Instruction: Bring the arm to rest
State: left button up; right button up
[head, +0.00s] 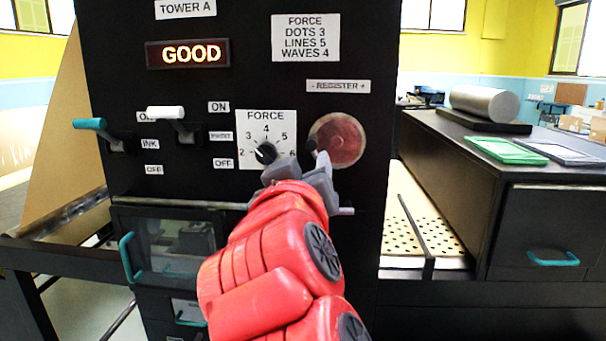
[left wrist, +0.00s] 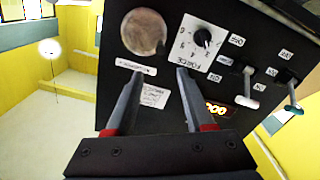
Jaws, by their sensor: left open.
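My left arm reaches up in red from the bottom of the head view. Its left gripper (head: 298,163) is in front of the black tower panel (head: 240,95), between the black force knob (head: 266,153) and the round reddish register disc (head: 338,140). The left wrist view shows the two grey fingers (left wrist: 160,73) spread apart with nothing between them. There the force knob (left wrist: 203,37) and the disc (left wrist: 144,32) lie beyond the fingertips, clear of them in the picture. The exact gap to the panel is hard to tell. My right gripper is not in view.
The sign (head: 190,53) reads GOOD. A teal lever (head: 90,124) and a white lever (head: 166,112) stick out at the panel's left. A glass-fronted door (head: 170,248) sits below. At right, a black cabinet (head: 540,215) bears a grey roll (head: 484,104) and a green-framed plate (head: 508,150).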

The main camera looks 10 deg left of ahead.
pick_arm(q)
jog(key=shift+s, duration=0.4)
